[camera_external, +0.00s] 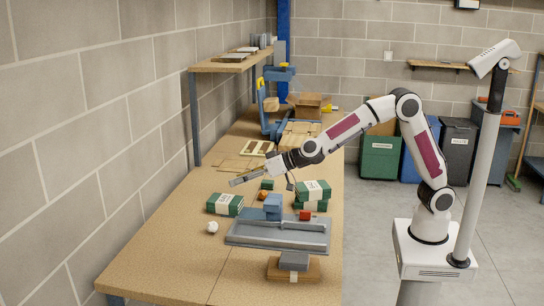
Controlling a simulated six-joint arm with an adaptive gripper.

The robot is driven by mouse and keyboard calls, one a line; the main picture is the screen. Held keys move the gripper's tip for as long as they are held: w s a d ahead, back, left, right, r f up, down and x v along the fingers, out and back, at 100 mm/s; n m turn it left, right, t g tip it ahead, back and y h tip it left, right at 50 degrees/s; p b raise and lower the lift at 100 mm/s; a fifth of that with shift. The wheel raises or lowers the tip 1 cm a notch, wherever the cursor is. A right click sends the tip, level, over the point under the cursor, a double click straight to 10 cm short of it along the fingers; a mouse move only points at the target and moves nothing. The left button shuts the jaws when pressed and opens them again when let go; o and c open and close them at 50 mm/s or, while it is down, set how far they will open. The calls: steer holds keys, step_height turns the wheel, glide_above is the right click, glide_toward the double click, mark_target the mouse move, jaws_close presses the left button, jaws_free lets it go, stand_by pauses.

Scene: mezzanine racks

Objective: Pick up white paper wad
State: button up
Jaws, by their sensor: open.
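The white paper wad (212,227) is a small crumpled ball on the wooden workbench (165,262), left of the grey tray and in front of a green box. My gripper (236,181) reaches out from the right and hangs above the bench, behind and a little right of the wad in the picture. It is open and apart from the wad. Whether anything lies between its fingers is too small to see, but nothing shows there.
Green boxes (225,204) (313,190) and an orange ball (262,195) stand nearby. A block wall borders the bench. The front left bench is clear.

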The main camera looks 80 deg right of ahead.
steer(key=w+f+m+h, duration=0.25)
steer(key=w+f, duration=0.35)
steer(key=f, duration=0.4)
steer(key=g+h, duration=0.1)
steer(key=h, duration=0.3)
glide_toward(215, 224)
steer(key=w, duration=0.1)
steer(key=w+d+f, duration=0.1)
steer(key=w, duration=0.1)
steer(key=shift+w+d+f+m, duration=0.1)
steer(key=shift+d+f+m, duration=0.2)
steer(key=shift+d+m, duration=0.1)
steer(key=shift+x, duration=1.35)
steer(key=shift+x, duration=2.55)
steer(key=shift+a+f, duration=0.1)
steer(key=shift+a, duration=0.05)
steer(key=c, duration=0.9)
